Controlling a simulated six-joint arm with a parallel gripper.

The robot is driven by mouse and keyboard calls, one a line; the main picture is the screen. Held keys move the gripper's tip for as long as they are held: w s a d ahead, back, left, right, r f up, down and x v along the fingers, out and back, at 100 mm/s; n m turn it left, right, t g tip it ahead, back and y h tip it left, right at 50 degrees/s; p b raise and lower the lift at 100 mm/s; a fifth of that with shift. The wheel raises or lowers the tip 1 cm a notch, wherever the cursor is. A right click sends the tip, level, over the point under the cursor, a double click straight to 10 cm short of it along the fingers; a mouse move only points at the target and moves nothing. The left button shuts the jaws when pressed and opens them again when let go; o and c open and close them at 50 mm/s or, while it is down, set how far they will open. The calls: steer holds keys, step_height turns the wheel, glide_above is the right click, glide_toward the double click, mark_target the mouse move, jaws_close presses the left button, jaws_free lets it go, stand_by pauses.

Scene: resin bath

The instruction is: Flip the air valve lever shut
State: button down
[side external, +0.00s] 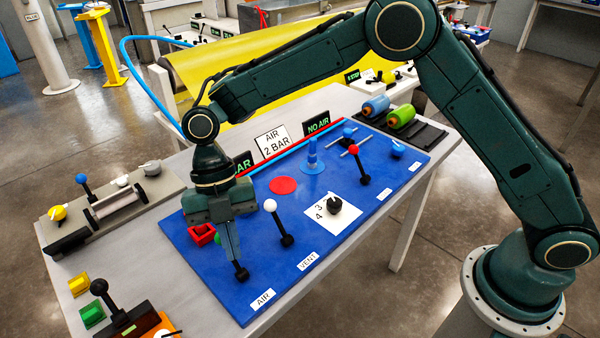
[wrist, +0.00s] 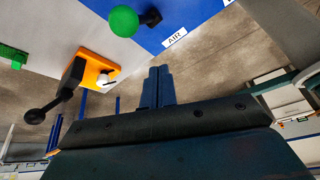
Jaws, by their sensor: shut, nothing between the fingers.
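The air valve lever has a green ball knob (wrist: 123,20) and a black pivot (wrist: 152,17) beside the white AIR label (wrist: 175,38). In the side view the pivot (side external: 241,273) stands near the front left of the blue panel (side external: 330,228). Most of the lever and knob is hidden behind my fingers there, with a sliver of green at their left. My gripper (side external: 236,255) points down over this lever, shut and empty. In the wrist view its closed fingertips (wrist: 160,70) are apart from the green knob. I cannot tell whether they touch the lever arm.
A white-knobbed lever (side external: 270,205) stands close right of my gripper by the VENT label (side external: 308,261). A red-knobbed lever (side external: 353,150) and a black dial (side external: 334,205) are farther right. A red open box (side external: 201,236) is left. An orange block (wrist: 98,68) carries another black lever.

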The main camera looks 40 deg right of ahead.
steer(key=shift+s+a+f+t, duration=0.9)
steer(key=shift+s+f+t, duration=1.1)
steer(key=shift+s+t, duration=2.45)
steer(key=s+d+r+g, duration=0.2)
steer(key=s+r, duration=0.2)
steer(key=r, duration=0.5)
steer(key=d+r+m+t, duration=0.1)
steer(key=d+r+m, duration=0.4)
steer(key=d+m, duration=0.3)
steer(key=d+r+m+t, duration=0.1)
steer(key=d+r+m, duration=0.4)
steer(key=d+m, duration=0.3)
steer(key=shift+w+d+r, duration=0.15)
steer(key=shift+w+d, duration=0.25)
steer(key=shift+d, duration=1.1)
steer(key=shift+m, duration=0.3)
